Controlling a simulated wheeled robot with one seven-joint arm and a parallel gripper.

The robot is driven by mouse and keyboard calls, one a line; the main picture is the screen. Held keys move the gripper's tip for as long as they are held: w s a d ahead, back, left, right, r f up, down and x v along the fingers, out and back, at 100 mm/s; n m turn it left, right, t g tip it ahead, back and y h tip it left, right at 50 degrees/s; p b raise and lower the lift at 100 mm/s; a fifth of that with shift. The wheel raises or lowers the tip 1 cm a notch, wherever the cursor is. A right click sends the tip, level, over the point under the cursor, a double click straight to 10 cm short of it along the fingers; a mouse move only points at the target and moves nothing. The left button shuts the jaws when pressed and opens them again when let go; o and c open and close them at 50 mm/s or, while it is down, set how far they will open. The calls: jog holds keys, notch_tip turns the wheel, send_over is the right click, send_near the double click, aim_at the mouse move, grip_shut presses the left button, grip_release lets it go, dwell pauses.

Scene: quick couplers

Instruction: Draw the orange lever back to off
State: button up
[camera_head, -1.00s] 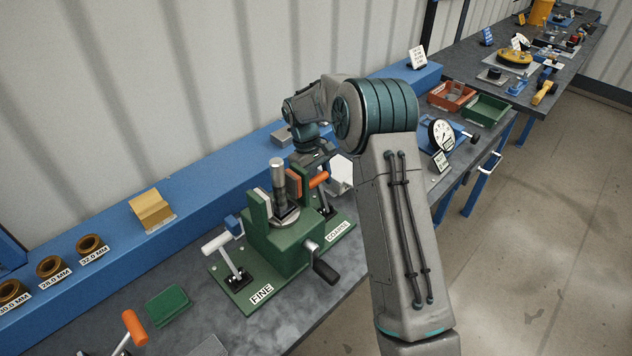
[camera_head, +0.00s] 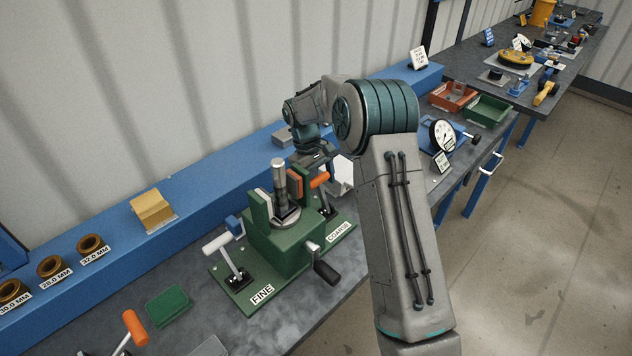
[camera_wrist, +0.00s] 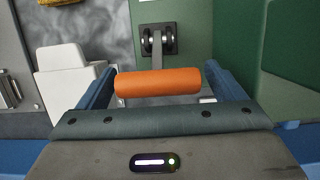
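The orange lever (camera_head: 320,180) stands at the COARSE end of a green fixture (camera_head: 283,248), its orange grip on a metal stem. In the wrist view the orange grip (camera_wrist: 158,82) lies crosswise between the two blue fingers of my gripper (camera_wrist: 160,85). A finger is beyond each end of the grip, with a small gap visible at the right. My gripper is open. The lever's black base bracket (camera_wrist: 157,39) shows above the grip. In the head view my gripper is just above the lever, and its fingertips are mostly hidden.
The fixture holds an upright metal cylinder (camera_head: 279,177) between jaws. A white-handled lever (camera_head: 222,243) stands at its FINE end, and a black crank (camera_head: 325,270) sticks out in front. Another orange-handled lever (camera_head: 135,328) is at lower left. A dial gauge (camera_head: 442,135) stands to the right.

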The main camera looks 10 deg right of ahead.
jog(key=shift+r, duration=0.1)
jog(key=b+v, duration=0.1)
jog(key=v, duration=1.2)
jog(key=shift+a+r, duration=0.2)
jog(key=shift+r, duration=0.05)
jog(key=shift+w, duration=0.1)
